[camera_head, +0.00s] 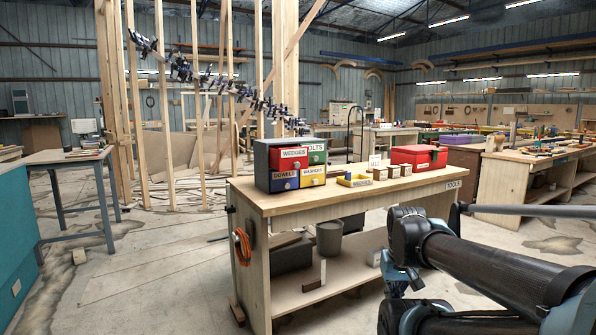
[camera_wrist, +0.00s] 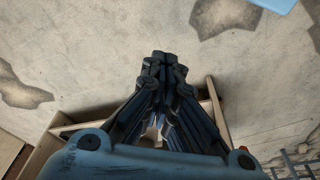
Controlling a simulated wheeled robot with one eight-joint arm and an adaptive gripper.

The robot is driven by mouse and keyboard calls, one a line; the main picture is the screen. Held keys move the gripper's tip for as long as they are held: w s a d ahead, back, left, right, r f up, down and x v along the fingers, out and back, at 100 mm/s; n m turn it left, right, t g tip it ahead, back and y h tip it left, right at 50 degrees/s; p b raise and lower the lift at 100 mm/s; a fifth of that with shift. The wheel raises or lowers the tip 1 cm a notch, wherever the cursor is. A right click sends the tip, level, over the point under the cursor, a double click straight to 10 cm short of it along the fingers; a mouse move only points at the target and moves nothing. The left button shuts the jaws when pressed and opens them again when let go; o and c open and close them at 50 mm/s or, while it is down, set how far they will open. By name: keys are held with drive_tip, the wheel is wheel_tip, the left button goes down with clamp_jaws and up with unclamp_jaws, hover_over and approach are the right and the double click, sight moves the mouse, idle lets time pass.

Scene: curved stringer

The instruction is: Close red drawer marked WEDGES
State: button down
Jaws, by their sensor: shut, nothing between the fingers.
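The red drawer marked WEDGES (camera_head: 288,158) is at the upper left of a small dark drawer cabinet (camera_head: 262,166) on the wooden workbench. Its front seems to stand out a little from the cabinet, but I cannot tell how far. Beside and below it are a green drawer (camera_head: 316,158), a blue drawer marked DOWELS (camera_head: 284,180) and a yellow drawer marked WASHERS (camera_head: 312,176). My gripper (camera_wrist: 164,62) is shut and empty in the wrist view, above the concrete floor. My arm shows at the lower right of the head view, apart from the cabinet.
The workbench (camera_head: 372,196) carries a yellow tray (camera_head: 354,181), small wooden blocks (camera_head: 393,171) and a red box (camera_head: 418,157). Its lower shelf holds a grey bucket (camera_head: 329,238). An orange cable (camera_head: 242,246) hangs at its left end. Open floor (camera_head: 150,275) lies to the left.

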drive_tip(key=w+a+r+m+t+y, duration=0.2)
drive_tip(key=w+a+r+t+y, duration=0.15)
drive_tip(key=w+a+r, duration=0.55)
drive_tip(key=w+a+r+m+t+y, duration=0.2)
drive_tip(key=w+a+r+t+y, duration=0.3)
drive_tip(key=w, duration=0.8)
drive_tip(key=w+a+r+m+t+y, duration=0.1)
drive_tip(key=w+a+r+m+y, duration=0.1)
drive_tip(key=w+a+r, duration=0.7)
drive_tip(key=w+a+r+m+t, duration=0.1)
drive_tip(key=w+a+m, duration=0.1)
drive_tip(key=w, duration=0.9)
drive_tip(key=w+a+r+m+t, duration=0.1)
drive_tip(key=w+a+m+t, duration=0.1)
drive_tip(key=w, duration=0.9)
drive_tip(key=shift+a+m, duration=0.15)
drive_tip(key=shift+m, duration=0.55)
drive_tip(key=shift+h, duration=0.25)
